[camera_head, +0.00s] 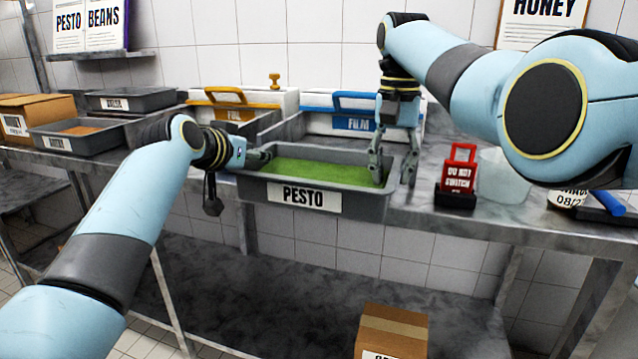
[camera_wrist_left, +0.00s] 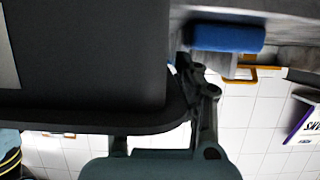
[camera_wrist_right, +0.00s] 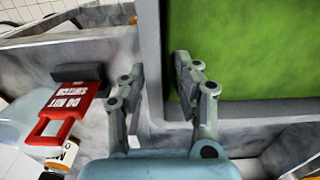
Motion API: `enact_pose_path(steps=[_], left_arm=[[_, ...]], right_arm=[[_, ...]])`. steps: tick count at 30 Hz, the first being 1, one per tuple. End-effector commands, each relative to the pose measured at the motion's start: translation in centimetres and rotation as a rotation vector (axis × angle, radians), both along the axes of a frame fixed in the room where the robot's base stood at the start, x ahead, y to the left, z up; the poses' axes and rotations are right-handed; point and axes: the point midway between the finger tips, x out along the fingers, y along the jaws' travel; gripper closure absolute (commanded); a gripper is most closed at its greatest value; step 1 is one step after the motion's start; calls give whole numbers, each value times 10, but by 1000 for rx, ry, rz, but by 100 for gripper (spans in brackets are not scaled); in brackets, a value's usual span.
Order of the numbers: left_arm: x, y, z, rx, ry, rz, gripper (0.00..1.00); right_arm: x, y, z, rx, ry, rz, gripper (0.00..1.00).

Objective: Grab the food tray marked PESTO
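The PESTO tray (camera_head: 308,199) is a dark grey tub filled with green, its white label facing me, sitting level at the front of the worktop. My right gripper (camera_head: 393,172) points down at its right end, fingers open on both sides of the end wall; the right wrist view (camera_wrist_right: 160,82) shows one finger over the green and one outside. My left gripper (camera_head: 262,158) is at the left end. In the left wrist view, one finger (camera_wrist_left: 204,105) is beside the tray's dark edge (camera_wrist_left: 90,120); the other is mostly hidden behind it. The finger spacing looks wide.
A red DO NOT SWITCH tag (camera_head: 460,172) stands right of the tray, beside a pale translucent container (camera_head: 503,178). Grey trays (camera_head: 75,143) are at the left. A cardboard box (camera_head: 392,330) is below.

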Motion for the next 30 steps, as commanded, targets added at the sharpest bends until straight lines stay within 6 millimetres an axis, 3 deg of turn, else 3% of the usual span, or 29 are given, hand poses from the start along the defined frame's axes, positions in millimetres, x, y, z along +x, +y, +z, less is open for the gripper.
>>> enact_pose_path(steps=[4,11,30], left_arm=[[0,0,0,0,-1,0,69],[0,0,0,0,0,0,99],[0,0,2,-1,-3,1,100]], right_arm=[[0,0,0,0,0,0,69],[0,0,0,0,0,0,99],[0,0,1,0,-1,0,100]])
